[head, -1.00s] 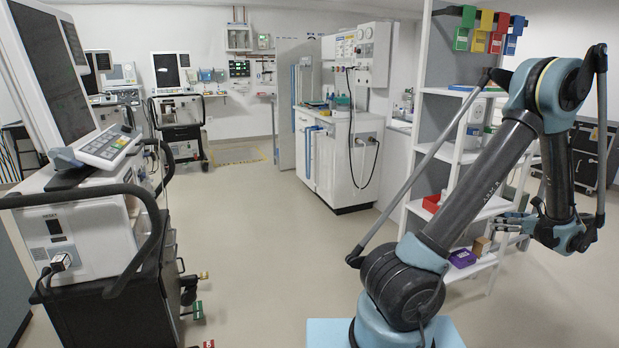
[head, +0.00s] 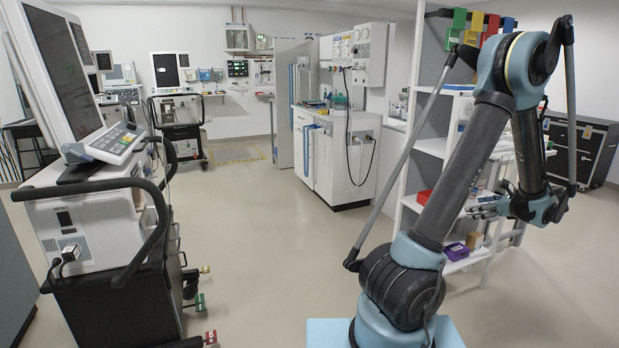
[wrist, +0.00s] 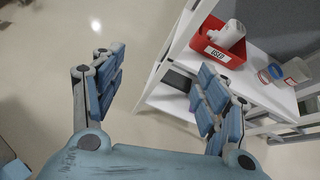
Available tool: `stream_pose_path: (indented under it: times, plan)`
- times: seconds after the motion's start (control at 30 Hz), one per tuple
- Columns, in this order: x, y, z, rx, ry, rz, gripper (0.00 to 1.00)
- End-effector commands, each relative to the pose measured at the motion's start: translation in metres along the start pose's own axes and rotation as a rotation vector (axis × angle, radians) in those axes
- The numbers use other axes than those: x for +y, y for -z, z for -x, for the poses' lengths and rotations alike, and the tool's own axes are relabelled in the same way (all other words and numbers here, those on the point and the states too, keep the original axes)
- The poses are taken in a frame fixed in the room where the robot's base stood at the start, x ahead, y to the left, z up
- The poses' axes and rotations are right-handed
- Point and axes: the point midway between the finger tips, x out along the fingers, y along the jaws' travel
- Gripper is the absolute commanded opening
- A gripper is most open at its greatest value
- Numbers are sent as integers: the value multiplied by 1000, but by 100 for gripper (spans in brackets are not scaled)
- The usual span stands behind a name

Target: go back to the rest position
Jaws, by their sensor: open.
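My gripper (head: 484,207) is at the right in the head view, in front of the white shelf unit. Its blue-grey fingers are spread wide in the wrist view (wrist: 155,95), with nothing between them but floor and the shelf's edge. My arm is raised and bent, with the forearm hanging down toward the shelf. The gripper is apart from the items on the shelf.
The white shelf unit (head: 433,147) holds a red bin (wrist: 219,48) with a white item in it, a purple box (head: 456,251) and a brown box (head: 474,240). A ventilator (head: 95,235) on a dark cart stands at left. The middle floor (head: 265,230) is clear.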

Motion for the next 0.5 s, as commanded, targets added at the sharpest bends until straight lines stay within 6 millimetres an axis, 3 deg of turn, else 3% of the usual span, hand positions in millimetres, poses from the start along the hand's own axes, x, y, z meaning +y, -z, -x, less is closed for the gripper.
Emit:
stream_pose_path:
  times: [0.2,0.5]
  plan:
    - [45,-52,-29,75,-89,174,67]
    - [125,-111,-58,176,-231,466,67]
